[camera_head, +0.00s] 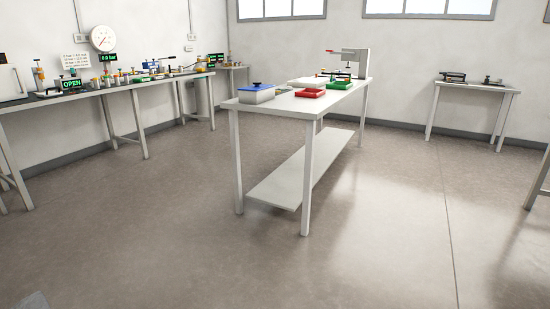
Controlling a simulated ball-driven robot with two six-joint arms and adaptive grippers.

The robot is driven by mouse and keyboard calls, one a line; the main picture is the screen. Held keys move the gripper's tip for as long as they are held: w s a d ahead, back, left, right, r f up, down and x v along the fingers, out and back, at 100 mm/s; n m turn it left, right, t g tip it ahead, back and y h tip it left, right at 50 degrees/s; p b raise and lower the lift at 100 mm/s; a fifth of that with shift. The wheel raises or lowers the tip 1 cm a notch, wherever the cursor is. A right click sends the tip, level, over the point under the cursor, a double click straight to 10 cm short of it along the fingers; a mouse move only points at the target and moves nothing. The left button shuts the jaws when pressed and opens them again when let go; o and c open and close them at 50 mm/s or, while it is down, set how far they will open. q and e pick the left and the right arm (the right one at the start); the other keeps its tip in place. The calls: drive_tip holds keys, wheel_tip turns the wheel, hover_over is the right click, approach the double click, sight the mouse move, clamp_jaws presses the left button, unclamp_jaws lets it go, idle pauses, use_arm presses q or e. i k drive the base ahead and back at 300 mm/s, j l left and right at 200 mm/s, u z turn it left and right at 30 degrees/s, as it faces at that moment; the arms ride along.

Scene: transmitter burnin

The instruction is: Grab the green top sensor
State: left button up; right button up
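I cannot pick out a green top sensor for sure from this distance. Several small parts with coloured tops (128,77) stand on the long bench (98,92) along the left wall, too small to tell apart. A green tray (338,85) lies on the white centre table (284,105), with small items around it that I cannot make out. Neither of my grippers is in view.
The floor (390,230) in front is clear.

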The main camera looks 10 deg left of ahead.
sight(105, 78)
drive_tip(key=i+z, duration=0.25)
drive_tip(key=i, duration=0.7)
drive_tip(key=i+u, duration=0.55)
drive_tip(key=u, duration=0.2)
drive_tip(key=i+l+u, duration=0.1)
drive_tip(key=i+u, duration=0.25)
drive_tip(key=i+j+u, duration=0.15)
drive_tip(key=i+u, duration=0.9)
drive_tip(key=i+z, duration=0.1)
drive_tip(key=i, duration=0.6)
drive_tip(key=i+z, duration=0.15)
drive_tip(key=i, duration=0.5)
drive_tip(key=i+j+z, duration=0.1)
drive_tip(key=i, duration=0.6)
drive_tip(key=i+j+z, duration=0.15)
drive_tip(key=i, duration=0.35)
drive_tip(key=i+j+z, duration=0.15)
drive_tip(key=i, duration=0.35)
